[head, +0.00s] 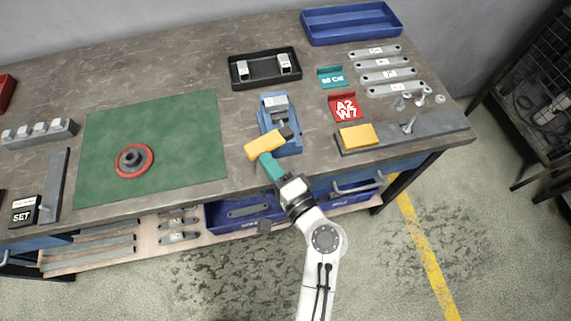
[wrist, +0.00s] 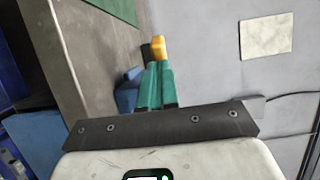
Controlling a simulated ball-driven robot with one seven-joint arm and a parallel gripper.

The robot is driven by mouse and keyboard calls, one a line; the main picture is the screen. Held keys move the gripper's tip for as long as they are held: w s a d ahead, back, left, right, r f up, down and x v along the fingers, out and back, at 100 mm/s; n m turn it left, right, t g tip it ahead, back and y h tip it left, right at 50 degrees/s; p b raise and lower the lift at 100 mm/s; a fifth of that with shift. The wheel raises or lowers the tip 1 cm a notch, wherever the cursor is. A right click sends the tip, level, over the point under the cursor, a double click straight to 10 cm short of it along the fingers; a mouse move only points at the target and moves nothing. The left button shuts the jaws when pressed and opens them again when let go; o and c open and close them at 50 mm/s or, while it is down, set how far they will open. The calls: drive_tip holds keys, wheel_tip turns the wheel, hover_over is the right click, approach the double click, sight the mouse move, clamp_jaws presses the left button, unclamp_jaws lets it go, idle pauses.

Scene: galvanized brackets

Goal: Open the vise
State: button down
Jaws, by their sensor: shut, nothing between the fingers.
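The blue vise (head: 292,147) stands near the front edge of the bench, with grey metal at its far end; I cannot tell how wide its jaws are. A yellow handle (head: 262,146) with a dark end lies across its front; it also shows in the wrist view (wrist: 158,45). Part of the blue vise shows left of the fingers in the wrist view (wrist: 126,92). My gripper (head: 265,158) has teal fingers, shut and empty. Its tips in the wrist view (wrist: 157,64) are right at the yellow handle; whether they touch it is unclear.
A green mat (head: 100,170) with a red-rimmed round part (head: 134,161) lies to the left. A black tray (head: 240,80) is behind the vise. Red (head: 346,107) and teal (head: 330,76) labelled pieces and a plate with a yellow block (head: 358,135) are to the right.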

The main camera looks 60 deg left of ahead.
drive_tip(key=shift+s+a+f+b, duration=0.1)
drive_tip(key=shift+s+a+b, duration=0.3)
drive_tip(key=shift+a, duration=0.3)
drive_tip(key=shift+s+a+b, duration=0.15)
drive_tip(key=shift+a+b, duration=0.2)
drive_tip(key=shift+a, duration=0.2)
drive_tip(key=shift+s+r, duration=0.1)
drive_tip(key=shift+r, duration=0.1)
